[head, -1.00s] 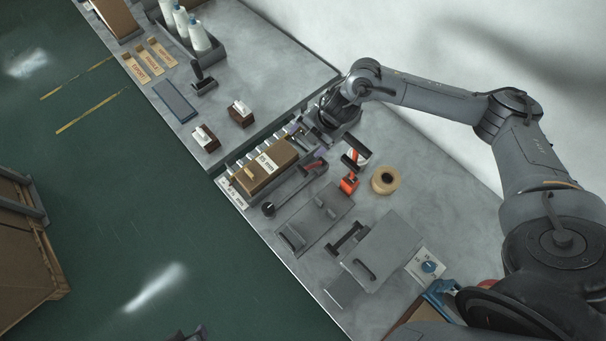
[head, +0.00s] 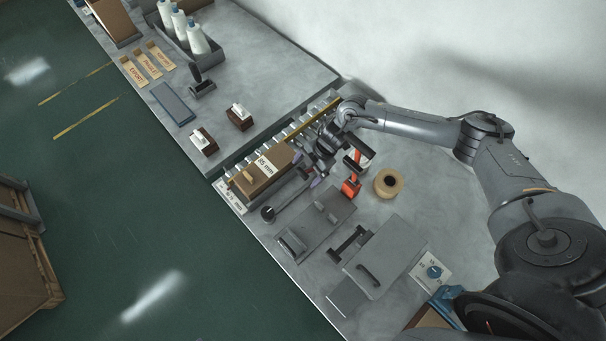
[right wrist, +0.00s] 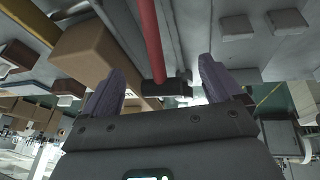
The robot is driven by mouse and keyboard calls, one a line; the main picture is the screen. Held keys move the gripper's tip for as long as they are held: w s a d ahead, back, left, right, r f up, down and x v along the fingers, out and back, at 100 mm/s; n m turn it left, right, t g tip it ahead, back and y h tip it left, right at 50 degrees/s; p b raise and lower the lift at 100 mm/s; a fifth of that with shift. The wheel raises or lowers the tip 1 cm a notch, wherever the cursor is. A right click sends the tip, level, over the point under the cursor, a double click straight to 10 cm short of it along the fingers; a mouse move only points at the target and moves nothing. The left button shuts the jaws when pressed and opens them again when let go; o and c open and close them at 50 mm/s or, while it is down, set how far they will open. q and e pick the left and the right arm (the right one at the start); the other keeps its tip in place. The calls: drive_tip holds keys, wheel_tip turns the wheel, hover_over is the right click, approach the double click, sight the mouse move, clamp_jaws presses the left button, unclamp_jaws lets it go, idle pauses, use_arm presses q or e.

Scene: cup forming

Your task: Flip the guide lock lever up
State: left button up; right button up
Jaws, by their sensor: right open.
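The red lever shows in the right wrist view as a red bar (right wrist: 150,38) with a black block (right wrist: 163,88) at its near end. I take it to be the guide lock lever. My right gripper (head: 306,169) is open, its two purple fingers on either side of the red bar in the wrist view (right wrist: 160,90). I see no grip on the bar, and cannot tell how near the fingers are. In the head view the gripper hides the lever beside a brown block labelled 85 mm (head: 258,178). My left gripper is not in view.
A yellow guide bar (head: 312,119) lies across the rollers behind the block. An arm with a black knob (head: 267,213) sits in front. A red tape dispenser (head: 350,187), a tape roll (head: 388,183) and grey plates (head: 378,262) are close on the right.

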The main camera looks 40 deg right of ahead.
drive_tip(key=shift+x, duration=1.75)
drive_tip(key=c, duration=1.4)
